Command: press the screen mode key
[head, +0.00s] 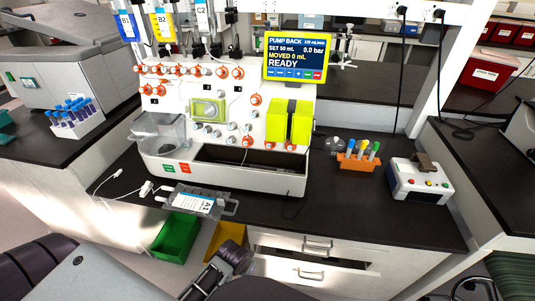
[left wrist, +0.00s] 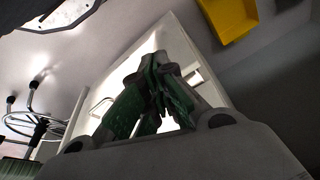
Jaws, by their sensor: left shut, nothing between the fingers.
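The cell processor (head: 220,120) stands on the dark bench in the head view. Its blue screen (head: 293,56) in a yellow frame reads PUMP BACK, MOVED 0 mL and READY. A row of small keys (head: 294,73) runs along the screen's bottom edge, with blue ones at left, then a green and a red one; their labels are too small to read. My left gripper (head: 238,254) is low in front of the bench drawers, well below and apart from the screen. In the left wrist view its green-padded fingers (left wrist: 155,100) are together and empty. My right gripper is not seen.
A clear labelled cassette (head: 200,203) lies at the bench's front edge. A green bin (head: 175,237) and a yellow bin (head: 224,240) sit below. An orange tube rack (head: 358,162) and a white device (head: 420,183) stand to the right. A drawer is partly open.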

